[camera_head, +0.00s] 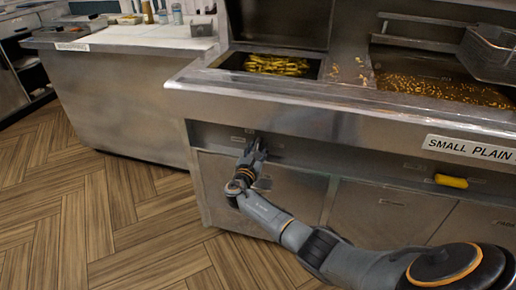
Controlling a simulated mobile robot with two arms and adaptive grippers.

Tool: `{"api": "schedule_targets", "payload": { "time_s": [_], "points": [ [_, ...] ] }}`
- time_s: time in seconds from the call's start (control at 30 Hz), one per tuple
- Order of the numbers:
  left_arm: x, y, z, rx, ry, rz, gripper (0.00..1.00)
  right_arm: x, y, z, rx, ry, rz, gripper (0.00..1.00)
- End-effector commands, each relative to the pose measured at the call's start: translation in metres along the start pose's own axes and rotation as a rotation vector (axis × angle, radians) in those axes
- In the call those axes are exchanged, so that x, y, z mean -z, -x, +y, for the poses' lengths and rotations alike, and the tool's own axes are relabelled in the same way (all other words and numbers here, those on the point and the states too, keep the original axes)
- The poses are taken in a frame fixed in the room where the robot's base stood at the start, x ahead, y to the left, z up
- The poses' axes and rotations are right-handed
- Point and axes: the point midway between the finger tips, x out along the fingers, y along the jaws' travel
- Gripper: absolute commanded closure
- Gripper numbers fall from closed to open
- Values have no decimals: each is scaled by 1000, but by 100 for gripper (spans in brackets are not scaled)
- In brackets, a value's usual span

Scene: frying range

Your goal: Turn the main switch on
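My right arm reaches from the lower right to the front of the steel fryer (270,103). My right gripper (257,146) is at the narrow recessed panel (300,155) under the fryer's front ledge, at its left part. The fingertips are small and dark, at or very close to the panel; I cannot tell whether they touch it or how far apart they are. No main switch can be made out clearly; the gripper covers part of the panel, where small pale labels show beside it. My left gripper is out of view.
A yellow handle (451,181) sits on the panel further right, below a "SMALL PLAIN" sign (470,149). Fryer doors (385,208) are below. A wire basket (490,52) hangs at upper right. A steel counter (120,100) stands left, with open wooden floor (90,215) before it.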

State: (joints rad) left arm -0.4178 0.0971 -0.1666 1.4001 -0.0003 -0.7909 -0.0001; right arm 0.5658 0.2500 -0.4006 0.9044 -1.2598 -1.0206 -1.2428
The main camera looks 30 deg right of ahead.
Motion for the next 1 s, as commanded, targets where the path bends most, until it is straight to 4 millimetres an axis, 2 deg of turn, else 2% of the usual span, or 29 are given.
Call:
{"api": "schedule_targets", "payload": {
  "time_s": [0.3, 0.47, 0.57, 0.8, 1.0],
  "points": [
    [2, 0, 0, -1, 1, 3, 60, -2, 0, 0, 0, -2, -3, 57],
    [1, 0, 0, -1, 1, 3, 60, -1, 12, 0, -1, -2, -2, 57],
    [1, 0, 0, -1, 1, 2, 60, 0, 26, 0, -2, -4, 0, 57],
    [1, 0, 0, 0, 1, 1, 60, 0, 78, 0, -2, -3, 1, 57],
    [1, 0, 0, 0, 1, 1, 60, 0, 109, 0, -2, -2, 0, 57]
  ]
}}
